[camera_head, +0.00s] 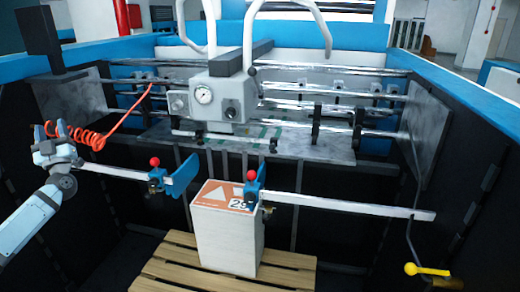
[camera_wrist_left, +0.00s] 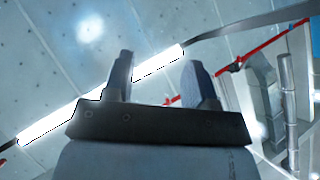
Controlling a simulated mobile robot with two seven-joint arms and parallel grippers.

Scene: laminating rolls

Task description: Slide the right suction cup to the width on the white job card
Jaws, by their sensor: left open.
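The right suction cup holder (camera_head: 252,190) is blue with a red knob on top. It sits at the inner, left end of the right pale bar (camera_head: 350,205). The left suction cup holder (camera_head: 156,178), also red-knobbed, sits on the left bar (camera_head: 115,172). An orange and white label (camera_head: 222,196) on top of a white block bears a white patch reading "29"; I cannot tell whether this is the job card. My left gripper (camera_head: 50,131) is open and empty, at the far left beyond the left bar's end, well away from the right cup. Its two fingers (camera_wrist_left: 157,65) stand apart in the left wrist view.
The white block (camera_head: 230,243) stands on a wooden pallet (camera_head: 170,268) between the cups. A red coiled hose (camera_head: 92,138) hangs close to my left gripper. A grey gauge head (camera_head: 215,98) and metal rollers are behind. A yellow-handled crank (camera_head: 427,270) hangs at the right.

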